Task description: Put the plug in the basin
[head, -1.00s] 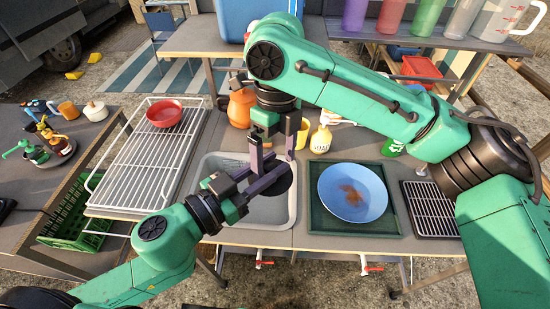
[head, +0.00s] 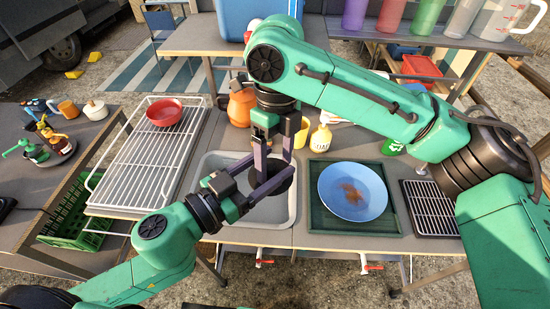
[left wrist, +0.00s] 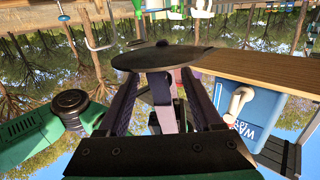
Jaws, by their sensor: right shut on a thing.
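The plug (head: 283,180) is a dark round disc held above the basin (head: 232,160), a grey sunken sink. My right gripper (head: 273,158) reaches down from above and is shut on the plug. My left gripper (head: 275,171) comes in from the front left, its fingers spread apart close to the plug. In the left wrist view the plug (left wrist: 160,58) shows nearly edge-on as a flat disc with a small knob, just past my left fingertips (left wrist: 163,75). The exact contact between right fingers and plug is partly hidden.
A white wire rack (head: 140,160) with a red bowl (head: 165,112) stands left of the basin. A blue plate (head: 352,191) lies on a green tray (head: 318,224) to the right. A soap bottle (head: 321,139) and an orange jug (head: 241,106) stand behind the basin.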

